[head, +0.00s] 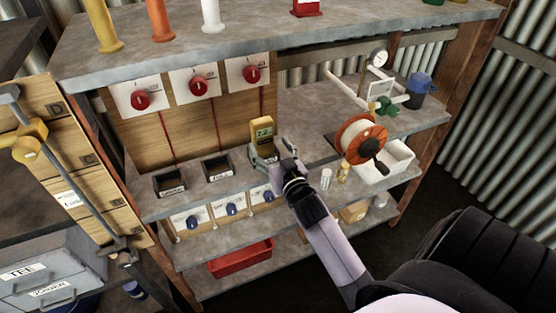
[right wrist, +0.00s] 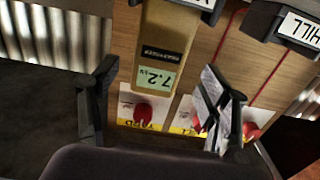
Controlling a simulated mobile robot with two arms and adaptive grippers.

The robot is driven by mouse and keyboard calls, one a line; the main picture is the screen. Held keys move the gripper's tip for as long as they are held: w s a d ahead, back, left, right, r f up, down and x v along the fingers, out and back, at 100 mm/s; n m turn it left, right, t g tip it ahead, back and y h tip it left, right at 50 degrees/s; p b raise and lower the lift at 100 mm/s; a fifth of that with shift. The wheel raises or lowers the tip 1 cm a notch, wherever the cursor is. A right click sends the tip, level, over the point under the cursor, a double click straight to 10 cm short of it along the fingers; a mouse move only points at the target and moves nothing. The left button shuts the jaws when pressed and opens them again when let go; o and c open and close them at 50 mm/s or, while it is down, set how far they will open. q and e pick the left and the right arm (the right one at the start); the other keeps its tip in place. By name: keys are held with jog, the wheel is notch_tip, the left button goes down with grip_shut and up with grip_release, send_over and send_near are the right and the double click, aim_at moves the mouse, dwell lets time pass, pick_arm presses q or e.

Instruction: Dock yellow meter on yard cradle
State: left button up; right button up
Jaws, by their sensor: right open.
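The yellow meter (head: 262,131) stands upright at the rightmost of three dark cradles on the middle shelf and appears seated in it. In the right wrist view the meter (right wrist: 163,45) appears upside down, its display reading 7.2. Its cradle (right wrist: 205,3) shows only partly at the top edge, and I cannot read its label. My right gripper (head: 275,156) is just in front of the meter. In the right wrist view the open fingers (right wrist: 160,105) are apart on either side of the meter's line, with no visible contact. My left gripper is not in view.
The other two cradles, left (head: 170,185) and middle (head: 217,168), look empty. Red dials (head: 197,86) are on the panel behind. An orange reel (head: 361,139) and a white bin (head: 388,163) stand to the right. A red tray (head: 240,260) is below.

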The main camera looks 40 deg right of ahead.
jog(key=v, duration=0.6)
jog(key=s+a+f+n+g+y, duration=0.1)
jog(key=a+f+g, duration=0.2)
jog(key=f, duration=1)
jog(key=s+a+f+g+y, duration=0.1)
jog(key=s+a+f+g, duration=0.1)
jog(key=f, duration=1)
jog(key=s+a+f+n+g+y, duration=0.1)
jog(key=s+a+f+g, duration=0.1)
jog(key=s+f, duration=0.35)
jog(key=s+a+f+g, duration=0.2)
jog(key=s+f, duration=0.1)
jog(key=f, duration=0.5)
jog(key=s+f+n+g, duration=0.1)
jog(key=s+f+g, duration=0.1)
jog(key=s+f, duration=0.3)
jog(key=s+a+f+n+g, duration=0.1)
jog(key=s+f+g, duration=0.2)
jog(key=s, duration=1.1)
jog(key=s+a+f+n+g+y, duration=0.1)
jog(key=s+f+g, duration=0.1)
jog(key=s+f, duration=0.7)
jog(key=shift+s+a+f+g, duration=0.2)
jog(key=shift+s+f+g, duration=0.1)
jog(key=shift+s, duration=0.4)
